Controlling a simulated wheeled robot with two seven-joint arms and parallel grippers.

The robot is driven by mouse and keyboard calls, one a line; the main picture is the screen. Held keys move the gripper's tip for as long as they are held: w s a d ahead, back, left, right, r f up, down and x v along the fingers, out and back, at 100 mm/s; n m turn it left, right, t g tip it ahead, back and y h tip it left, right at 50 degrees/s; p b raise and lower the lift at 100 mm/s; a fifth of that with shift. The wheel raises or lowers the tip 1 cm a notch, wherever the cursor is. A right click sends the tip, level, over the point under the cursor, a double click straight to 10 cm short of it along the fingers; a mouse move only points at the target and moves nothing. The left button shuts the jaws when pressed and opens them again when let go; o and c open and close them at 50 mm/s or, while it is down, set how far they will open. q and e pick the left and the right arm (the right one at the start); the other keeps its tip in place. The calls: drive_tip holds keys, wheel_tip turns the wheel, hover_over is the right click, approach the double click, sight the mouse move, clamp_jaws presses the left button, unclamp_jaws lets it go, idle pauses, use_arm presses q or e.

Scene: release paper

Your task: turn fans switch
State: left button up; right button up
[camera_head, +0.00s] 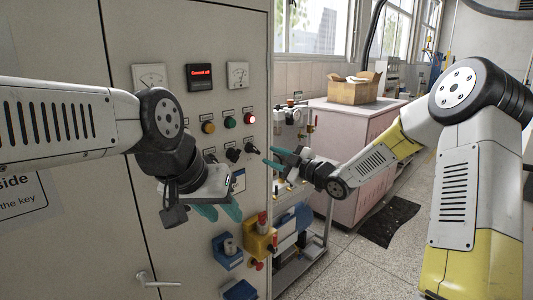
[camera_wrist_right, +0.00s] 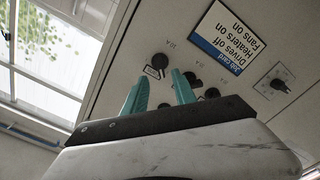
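A row of black rotary switches is on the grey cabinet panel in the head view; the rightmost switch (camera_head: 251,149) is nearest my right gripper (camera_head: 270,157). In the right wrist view, the right gripper (camera_wrist_right: 160,76) is open, its teal fingers apart. A black switch (camera_wrist_right: 160,61) shows just beyond and between the fingertips; I cannot tell whether they touch it. Other switches (camera_wrist_right: 194,83) lie to its right. Their small labels are too small to read. My left gripper (camera_head: 219,212) is in front of the panel, lower left, its teal fingers apart and empty.
A job card (camera_wrist_right: 228,38) reads "Drives off, Heaters on, Fans on". Indicator lamps (camera_head: 229,122), gauges (camera_head: 149,76) and a red-text display (camera_head: 200,77) are above the switches. A pink cabinet (camera_head: 345,150) carries a cardboard box (camera_head: 354,91).

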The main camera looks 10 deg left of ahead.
sight(257, 151)
drive_tip(key=x, duration=0.6)
drive_tip(key=shift+w+a, duration=0.1)
drive_tip(key=shift+a, duration=0.05)
drive_tip(key=shift+c, duration=0.2)
clamp_jaws()
